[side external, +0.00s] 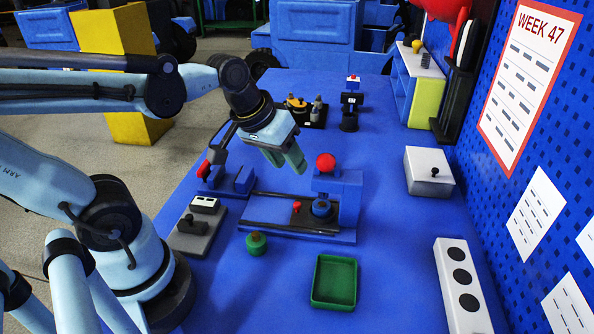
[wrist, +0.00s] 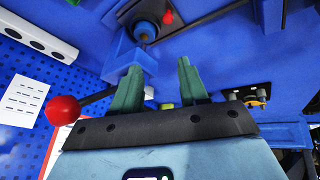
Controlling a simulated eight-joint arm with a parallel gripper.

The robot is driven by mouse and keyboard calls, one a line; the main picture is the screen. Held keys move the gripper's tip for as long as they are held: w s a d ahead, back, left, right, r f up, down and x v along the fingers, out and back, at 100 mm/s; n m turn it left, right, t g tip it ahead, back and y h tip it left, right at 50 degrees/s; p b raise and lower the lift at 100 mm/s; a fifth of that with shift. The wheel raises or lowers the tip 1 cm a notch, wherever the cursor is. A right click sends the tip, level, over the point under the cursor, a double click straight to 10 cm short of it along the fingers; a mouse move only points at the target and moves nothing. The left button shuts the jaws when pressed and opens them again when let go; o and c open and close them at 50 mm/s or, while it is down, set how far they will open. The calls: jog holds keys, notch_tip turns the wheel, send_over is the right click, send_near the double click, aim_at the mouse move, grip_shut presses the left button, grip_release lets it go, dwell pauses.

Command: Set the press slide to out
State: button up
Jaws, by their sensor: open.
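The blue press (side external: 345,195) stands mid-table, with a red ball handle (side external: 325,162) at its top. Its slide has a small red knob (side external: 297,207) and carries a round blue-and-black piece (side external: 322,208). The slide sits at the right end of the dark rails (side external: 262,212), by the press column. My gripper (side external: 286,161) is open and empty, above and left of the press, apart from it. In the wrist view my gripper (wrist: 160,85) has its fingers spread. The red ball (wrist: 62,110) is left of them and the red knob (wrist: 168,16) is beyond them.
A green tray (side external: 334,282) and a green weight (side external: 256,243) lie in front of the press. A grey switch box (side external: 195,232) and another lever fixture with a red knob (side external: 203,169) stand left. A white box (side external: 428,170) stands right. The table's front middle is partly clear.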

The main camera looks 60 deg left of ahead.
jog(key=a+n+g+h, duration=0.1)
jog(key=a+n+g, duration=0.1)
jog(key=n, duration=0.2)
jog(key=n+g+h, duration=0.3)
jog(key=n, duration=0.7)
send_near(297, 203)
jog(key=x, duration=0.8)
grip_shut()
